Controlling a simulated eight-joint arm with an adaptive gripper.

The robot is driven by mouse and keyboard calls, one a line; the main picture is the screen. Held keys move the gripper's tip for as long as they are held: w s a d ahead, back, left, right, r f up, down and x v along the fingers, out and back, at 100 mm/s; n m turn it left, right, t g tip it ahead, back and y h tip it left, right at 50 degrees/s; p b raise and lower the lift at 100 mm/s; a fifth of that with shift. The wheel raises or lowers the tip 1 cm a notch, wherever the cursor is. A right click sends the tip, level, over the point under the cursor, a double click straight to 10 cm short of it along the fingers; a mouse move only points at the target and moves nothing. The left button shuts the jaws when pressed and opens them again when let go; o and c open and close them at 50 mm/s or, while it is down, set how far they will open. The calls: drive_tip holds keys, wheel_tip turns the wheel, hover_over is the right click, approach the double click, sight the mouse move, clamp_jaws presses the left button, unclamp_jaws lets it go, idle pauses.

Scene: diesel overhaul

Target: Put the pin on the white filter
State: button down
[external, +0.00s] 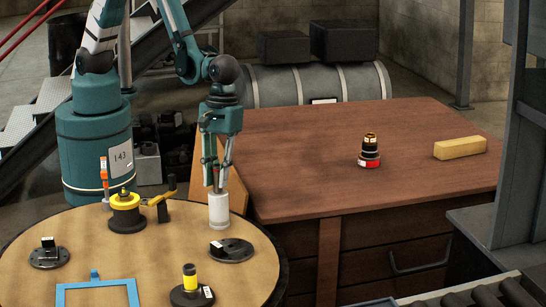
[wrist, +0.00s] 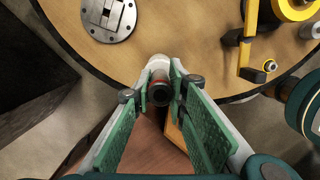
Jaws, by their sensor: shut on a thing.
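The white filter (external: 219,211) is a white cylinder standing upright near the right edge of the round wooden table. In the wrist view its pale end (wrist: 157,63) shows just beyond my fingertips, partly hidden. My gripper (external: 218,184) points down directly above the filter. In the wrist view my gripper (wrist: 160,92) is shut on a slim dark pin (wrist: 161,95) with a reddish band. The fingers hide much of the pin in the external view. I cannot tell whether the pin touches the filter.
A dark round flange (external: 232,250) lies just in front of the filter. A yellow spool (external: 125,212) and a yellow-black part (external: 190,283) stand on the round table. A blue frame (external: 97,294) lies at the front. The brown workbench (external: 300,150) holds a black-red stack (external: 369,152) and a yellow block (external: 460,148).

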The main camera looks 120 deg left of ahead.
drive_tip(key=shift+f, duration=0.1)
drive_tip(key=c, duration=2.3)
unclamp_jaws()
drive_tip(key=shift+o, duration=0.2)
wheel_tip(320, 180, up, 12)
drive_tip(key=a+p, duration=0.1)
drive_tip(key=shift+a, duration=0.4)
